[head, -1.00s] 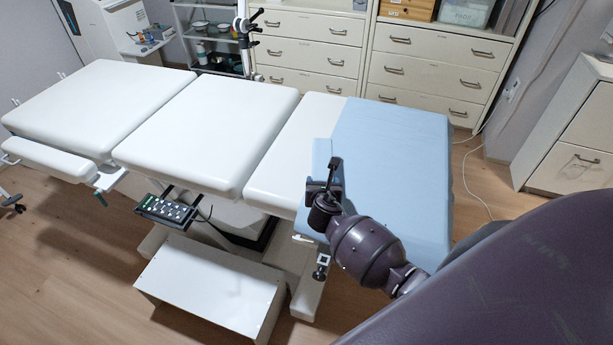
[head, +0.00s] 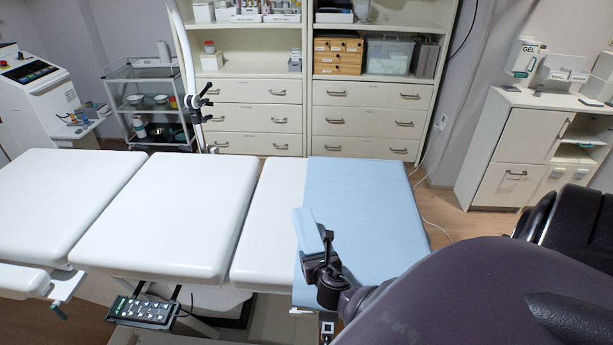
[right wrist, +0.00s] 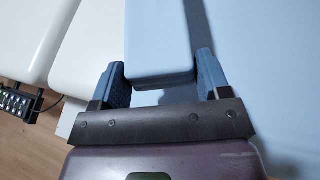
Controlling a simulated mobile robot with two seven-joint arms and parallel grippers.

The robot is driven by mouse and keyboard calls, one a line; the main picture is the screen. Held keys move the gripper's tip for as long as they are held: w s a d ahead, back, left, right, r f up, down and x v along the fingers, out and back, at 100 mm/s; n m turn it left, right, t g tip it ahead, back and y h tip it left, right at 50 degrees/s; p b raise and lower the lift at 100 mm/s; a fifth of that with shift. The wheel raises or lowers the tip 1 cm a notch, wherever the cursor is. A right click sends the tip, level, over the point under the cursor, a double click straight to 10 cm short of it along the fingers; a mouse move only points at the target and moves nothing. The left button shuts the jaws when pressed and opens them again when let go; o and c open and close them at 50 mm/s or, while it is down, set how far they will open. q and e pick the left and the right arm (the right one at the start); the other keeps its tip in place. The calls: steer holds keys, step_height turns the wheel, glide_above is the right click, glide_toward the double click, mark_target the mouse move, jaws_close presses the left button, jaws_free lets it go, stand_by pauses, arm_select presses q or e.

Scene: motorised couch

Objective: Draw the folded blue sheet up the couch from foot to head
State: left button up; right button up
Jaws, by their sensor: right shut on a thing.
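The light blue sheet (head: 362,205) lies over the right end section of the white couch (head: 160,212) and hangs over its near edge. My right gripper (head: 314,250) is at the sheet's near left part. A narrow blue strip of the sheet stands up at its fingers. In the right wrist view the blue fold (right wrist: 160,45) runs between the two fingers of the right gripper (right wrist: 161,72), which is shut on it. The rest of the sheet (right wrist: 260,70) spreads to the right there. My left gripper is not in view.
A keypad (head: 143,311) hangs at the couch's near side. White drawer cabinets (head: 366,122) and a trolley (head: 150,103) stand behind the couch. A side cabinet (head: 515,150) stands at the right. The couch's middle and left sections are bare.

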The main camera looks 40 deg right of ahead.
steer(key=shift+w+a+r, duration=0.1)
steer(key=shift+w+a, duration=0.2)
steer(key=shift+w, duration=0.05)
steer(key=w+a+b, duration=0.1)
steer(key=w+a, duration=0.3)
steer(key=w+a+b, duration=0.2)
steer(key=w+a, duration=0.2)
steer(key=w, duration=0.1)
steer(key=w+a+b, duration=0.2)
steer(key=w+a, duration=0.2)
steer(key=w, duration=0.1)
steer(key=shift+w+a, duration=0.15)
steer(key=shift+w, duration=0.1)
arm_select(q)
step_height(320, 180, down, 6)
steer(key=b, duration=0.2)
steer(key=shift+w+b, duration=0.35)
arm_select(e)
steer(key=shift+w+a, duration=1.55)
steer(key=shift+w, duration=0.25)
steer(key=shift+w+a, duration=1.5)
steer(key=shift+w, duration=0.25)
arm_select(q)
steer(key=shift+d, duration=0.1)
